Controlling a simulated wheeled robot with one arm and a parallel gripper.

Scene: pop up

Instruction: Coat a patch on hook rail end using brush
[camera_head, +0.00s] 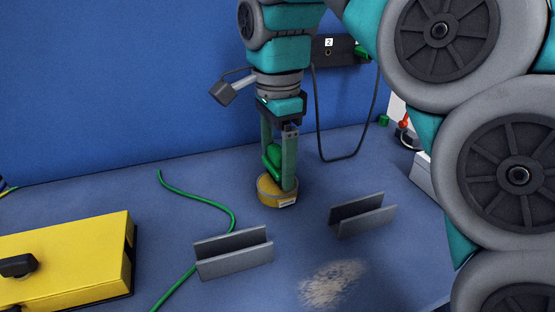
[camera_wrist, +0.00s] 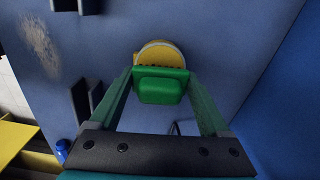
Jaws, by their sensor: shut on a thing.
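My gripper (camera_head: 278,178) points down over the blue table and is shut on a green block-like piece (camera_head: 272,157), which shows between the fingers in the wrist view (camera_wrist: 160,85). It looks like the brush's handle. A round yellow piece with a grey top and a pale label (camera_head: 275,197) is right below it, also in the wrist view (camera_wrist: 160,48). I cannot tell whether the two are one piece. A speckled beige patch (camera_head: 333,283) lies on the table, front right of the gripper; it also shows in the wrist view (camera_wrist: 40,45). I cannot make out a hook rail for certain.
Two grey channel brackets stand on the table, left (camera_head: 233,253) and right (camera_head: 362,214). A green cord (camera_head: 200,197) runs behind the left one. A yellow box (camera_head: 75,262) is at left. A dark wall box (camera_head: 335,50) with a hanging cable is behind. Table is clear between brackets.

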